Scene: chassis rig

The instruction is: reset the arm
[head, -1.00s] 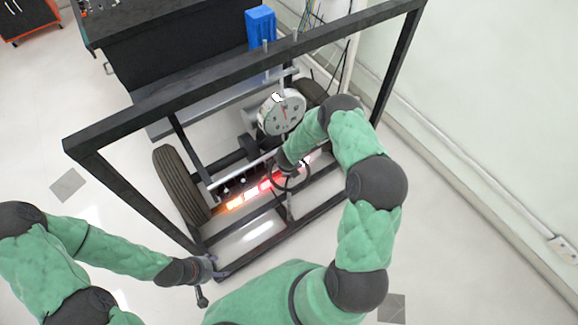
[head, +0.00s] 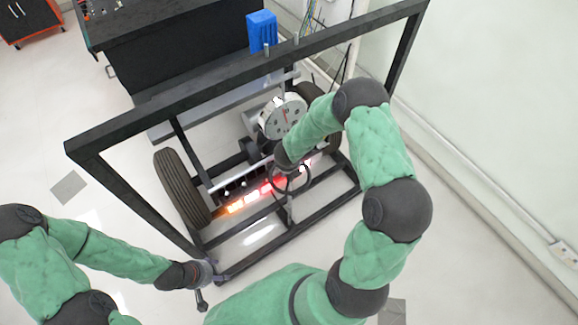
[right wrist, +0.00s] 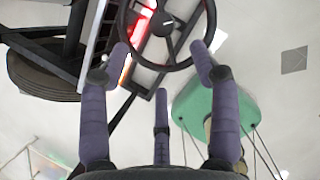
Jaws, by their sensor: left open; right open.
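My right arm reaches over the chassis rig, its hand near the black steering wheel (head: 291,180) and largely hidden behind the arm in the head view. In the right wrist view, my right gripper (right wrist: 160,52) is open, its purple fingers spread. The steering wheel (right wrist: 168,66) shows just past the fingertips; I cannot tell if they touch it.
The black chassis frame (head: 240,68) has a high top bar and posts around my right arm. A tire (head: 181,186), a round dial (head: 283,117) and a glowing red-orange strip (head: 252,197) are inside. A blue box (head: 262,30) stands behind. A wall is at right.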

